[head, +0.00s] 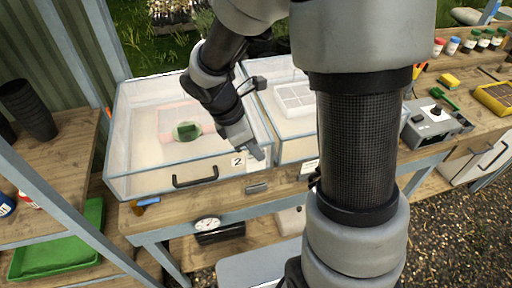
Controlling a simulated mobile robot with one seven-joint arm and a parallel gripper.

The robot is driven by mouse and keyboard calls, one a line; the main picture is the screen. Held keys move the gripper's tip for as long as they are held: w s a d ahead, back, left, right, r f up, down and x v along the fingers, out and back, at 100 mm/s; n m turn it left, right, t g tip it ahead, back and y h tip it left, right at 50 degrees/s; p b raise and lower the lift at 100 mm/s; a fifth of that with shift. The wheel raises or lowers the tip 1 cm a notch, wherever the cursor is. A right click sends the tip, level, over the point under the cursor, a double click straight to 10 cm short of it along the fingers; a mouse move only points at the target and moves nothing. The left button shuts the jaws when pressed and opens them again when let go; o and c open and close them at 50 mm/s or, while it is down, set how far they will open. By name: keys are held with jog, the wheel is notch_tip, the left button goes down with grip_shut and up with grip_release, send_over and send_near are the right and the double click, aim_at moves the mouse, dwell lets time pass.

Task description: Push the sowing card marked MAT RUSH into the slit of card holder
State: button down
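My gripper (254,152) points down in front of the clear boxes, close to the front right corner of the left box. Its fingers are seen from the side and are small, so I cannot tell whether they are open or shut, or whether they hold anything. A white tag marked 2 (238,162) shows just left of the fingertips, on or before the box front. A small grey metal fitting (257,188) sits on the bench's front edge below. A white tag (310,166) shows further right, partly hidden by my arm. I cannot make out any card reading MAT RUSH, nor identify the card holder for certain.
The left clear box (150,178) has a black handle and holds a green item on a round base. A second clear box (290,150) holds a white tray. A grey control box (432,125) stands right. A dial gauge (207,225) sits below. My arm hides the middle.

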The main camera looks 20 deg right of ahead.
aim_at(257, 169)
notch_tip(257, 169, down, 6)
jog(key=b, duration=0.4)
jog(key=shift+r, duration=0.25)
jog(key=shift+f+b, duration=0.7)
jog(key=shift+f+b, duration=0.7)
jog(key=shift+f, duration=1.05)
dwell(2.1)
jog(key=c, duration=0.9)
grip_release()
jog(key=shift+c, duration=0.2)
jog(key=shift+r, duration=0.1)
jog(key=shift+r+p, duration=1.15)
